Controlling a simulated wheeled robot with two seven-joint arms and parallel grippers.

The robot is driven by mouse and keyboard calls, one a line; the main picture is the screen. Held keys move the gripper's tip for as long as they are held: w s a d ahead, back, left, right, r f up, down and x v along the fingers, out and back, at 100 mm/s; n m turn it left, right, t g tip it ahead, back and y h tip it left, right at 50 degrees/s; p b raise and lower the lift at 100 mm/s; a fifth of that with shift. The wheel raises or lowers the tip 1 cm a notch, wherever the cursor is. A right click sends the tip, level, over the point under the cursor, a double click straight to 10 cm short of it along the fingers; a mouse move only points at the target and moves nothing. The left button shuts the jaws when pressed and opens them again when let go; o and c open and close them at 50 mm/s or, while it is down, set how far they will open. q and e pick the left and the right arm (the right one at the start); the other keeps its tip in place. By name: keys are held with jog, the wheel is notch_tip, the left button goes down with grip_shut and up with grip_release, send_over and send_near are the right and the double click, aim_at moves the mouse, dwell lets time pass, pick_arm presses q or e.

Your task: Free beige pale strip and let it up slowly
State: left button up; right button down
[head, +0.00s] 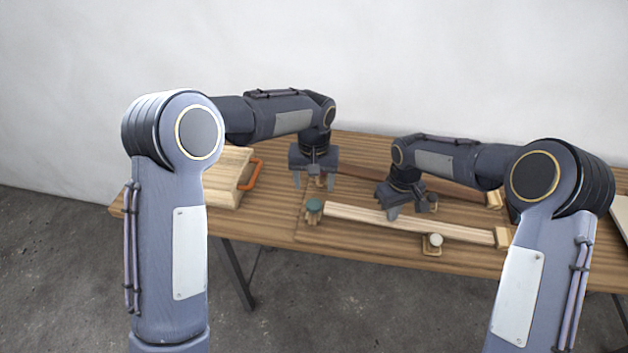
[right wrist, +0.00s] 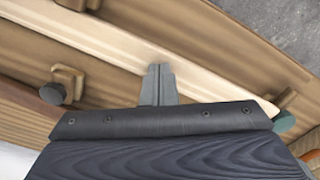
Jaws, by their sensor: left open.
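The pale beige strip (head: 455,231) lies lengthwise near the table's front edge. A teal knob (head: 314,205) sits on a small wooden clip at its left end; the knob also shows in the right wrist view (right wrist: 284,122). My left gripper (head: 313,182) is open and empty, fingers down, just behind the teal knob and apart from it. My right gripper (head: 394,213) is at the strip's middle. In the right wrist view its fingers (right wrist: 158,68) are together, tips over the strip (right wrist: 105,53); I cannot tell whether they press on it.
A white knob (head: 435,240) on a wooden clip stands at the strip's front side, and an end block (head: 502,238) at its right. A brown strip (head: 455,188) lies behind. A pale wooden box (head: 226,180) with an orange handle (head: 250,175) stands left. A dark knob (right wrist: 53,93) shows nearby.

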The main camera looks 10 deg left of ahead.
pick_arm(q)
jog(key=shift+r+p, duration=1)
jog(key=shift+r, duration=0.05)
pick_arm(e)
jog(key=shift+r, duration=1.85)
pick_arm(q)
notch_tip(320, 180, up, 3)
jog(key=p, duration=0.3)
pick_arm(e)
notch_tip(320, 180, up, 5)
jog(key=shift+f, duration=0.1)
